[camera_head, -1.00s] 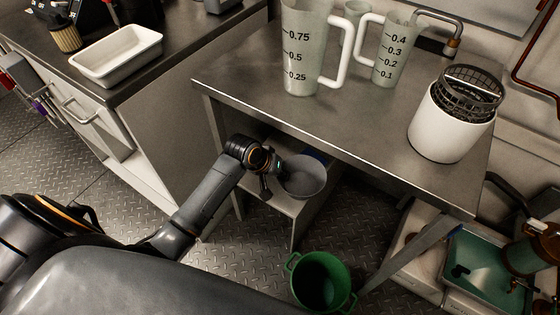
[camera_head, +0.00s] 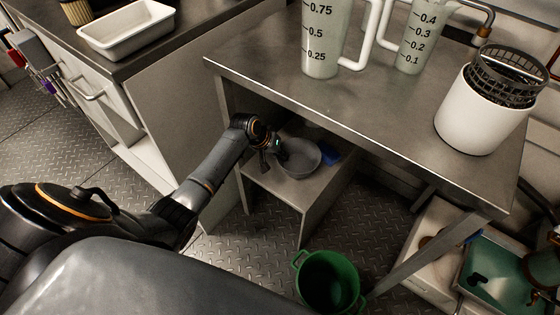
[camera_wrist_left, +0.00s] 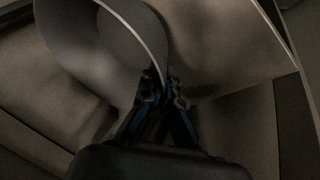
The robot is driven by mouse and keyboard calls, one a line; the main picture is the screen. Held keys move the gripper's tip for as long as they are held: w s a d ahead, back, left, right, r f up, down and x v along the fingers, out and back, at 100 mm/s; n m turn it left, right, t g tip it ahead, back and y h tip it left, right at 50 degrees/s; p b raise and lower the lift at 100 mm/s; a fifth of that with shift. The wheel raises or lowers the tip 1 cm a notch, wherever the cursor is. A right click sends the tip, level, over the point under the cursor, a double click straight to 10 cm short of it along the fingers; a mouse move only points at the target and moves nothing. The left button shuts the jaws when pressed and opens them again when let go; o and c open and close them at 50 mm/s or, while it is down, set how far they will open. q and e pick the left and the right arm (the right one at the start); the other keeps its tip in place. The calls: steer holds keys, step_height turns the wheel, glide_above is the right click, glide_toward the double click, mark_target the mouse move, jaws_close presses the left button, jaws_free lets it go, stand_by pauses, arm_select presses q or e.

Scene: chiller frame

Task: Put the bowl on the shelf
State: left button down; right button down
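The grey bowl (camera_head: 299,158) is under the steel table, just above or resting on the grey low shelf (camera_head: 304,193); I cannot tell if it touches. It looks roughly upright. My left gripper (camera_head: 276,145) is at the bowl's left rim. In the left wrist view, the fingers of my left gripper (camera_wrist_left: 158,95) are close together on the rim of the bowl (camera_wrist_left: 95,50), with the wall between them. My right gripper is not in view.
The steel table (camera_head: 340,110) overhangs the shelf. A blue object (camera_head: 331,154) lies right of the bowl. A green bucket (camera_head: 328,283) stands on the floor in front. Measuring jugs (camera_head: 322,40) and a white container (camera_head: 478,115) stand on the table.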

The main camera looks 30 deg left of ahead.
arm_select(q)
steer(key=shift+w+a+f+b, duration=0.1)
steer(key=shift+f+b, duration=0.6)
steer(key=shift+f, duration=0.95)
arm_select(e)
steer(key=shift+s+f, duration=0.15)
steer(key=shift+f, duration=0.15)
arm_select(q)
steer(key=shift+f, duration=0.15)
steer(key=c, duration=1.5)
jaws_free()
